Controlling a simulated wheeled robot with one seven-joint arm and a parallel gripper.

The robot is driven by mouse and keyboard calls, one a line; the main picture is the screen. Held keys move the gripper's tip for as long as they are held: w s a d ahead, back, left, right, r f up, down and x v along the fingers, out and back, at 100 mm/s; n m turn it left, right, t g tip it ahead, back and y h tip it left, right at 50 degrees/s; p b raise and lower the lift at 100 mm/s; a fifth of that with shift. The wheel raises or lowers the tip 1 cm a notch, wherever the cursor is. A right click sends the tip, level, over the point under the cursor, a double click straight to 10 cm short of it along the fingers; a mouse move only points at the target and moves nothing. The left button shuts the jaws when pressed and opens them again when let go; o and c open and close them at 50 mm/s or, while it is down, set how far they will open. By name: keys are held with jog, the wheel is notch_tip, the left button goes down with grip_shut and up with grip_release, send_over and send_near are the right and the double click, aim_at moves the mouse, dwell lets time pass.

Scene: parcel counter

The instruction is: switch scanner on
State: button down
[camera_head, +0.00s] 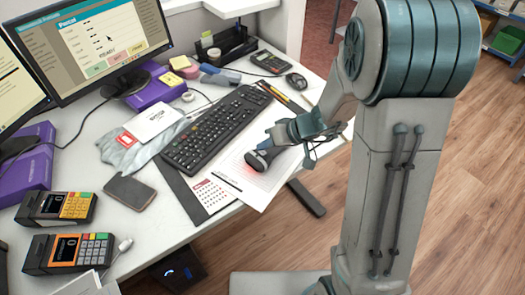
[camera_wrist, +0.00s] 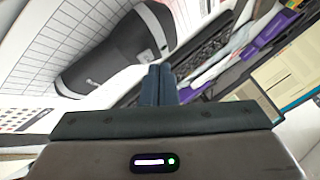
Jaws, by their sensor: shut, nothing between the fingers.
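A dark handheld scanner (camera_head: 258,163) lies on a printed sheet (camera_head: 285,182) near the counter's front edge. A red glow shows on the paper beside its head. My gripper (camera_head: 272,143) is right at the scanner and hides part of it. In the wrist view, the scanner (camera_wrist: 112,48) is a dark rounded body with a light grey band, to the left of my shut fingers (camera_wrist: 160,72). The fingers are together and empty. I cannot tell whether they touch the scanner. No switch can be made out clearly.
A black keyboard (camera_head: 214,128) lies left of the scanner, with pencils (camera_head: 283,98) beyond it. A monitor (camera_head: 105,45) stands behind. The counter edge is close below my gripper.

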aim_at(266, 155)
jog(key=shift+r, duration=0.5)
notch_tip(266, 155, up, 6)
jog(key=p, duration=0.3)
